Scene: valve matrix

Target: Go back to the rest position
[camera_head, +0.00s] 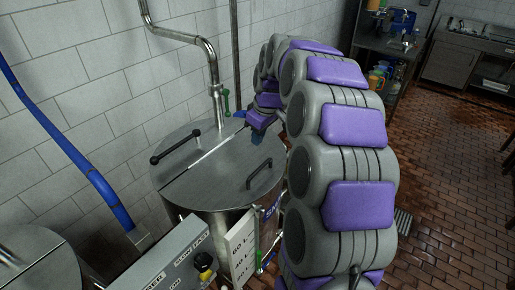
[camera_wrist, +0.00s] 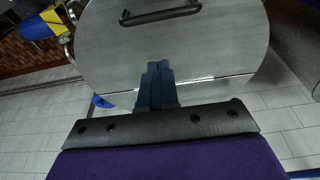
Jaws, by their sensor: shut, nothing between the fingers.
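My gripper (camera_wrist: 158,84) is shut and empty in the wrist view, its two dark blue fingers together, in front of the round metal tank lid (camera_wrist: 215,50). In the head view my grey and purple arm arches over the right of the tank. Its end with my gripper (camera_head: 257,137) hangs near the back right edge of the tank lid (camera_head: 215,180). I cannot tell whether the fingers touch the lid. A green valve handle (camera_head: 226,100) on the pipe stands just behind and left of the gripper. The arm hides part of the tank's right side.
A control box (camera_head: 170,262) and a white label plate (camera_head: 242,248) stand at the front of the tank. A blue pipe (camera_head: 75,150) runs along the tiled wall. A shelf with bottles (camera_head: 378,75) stands at the back right.

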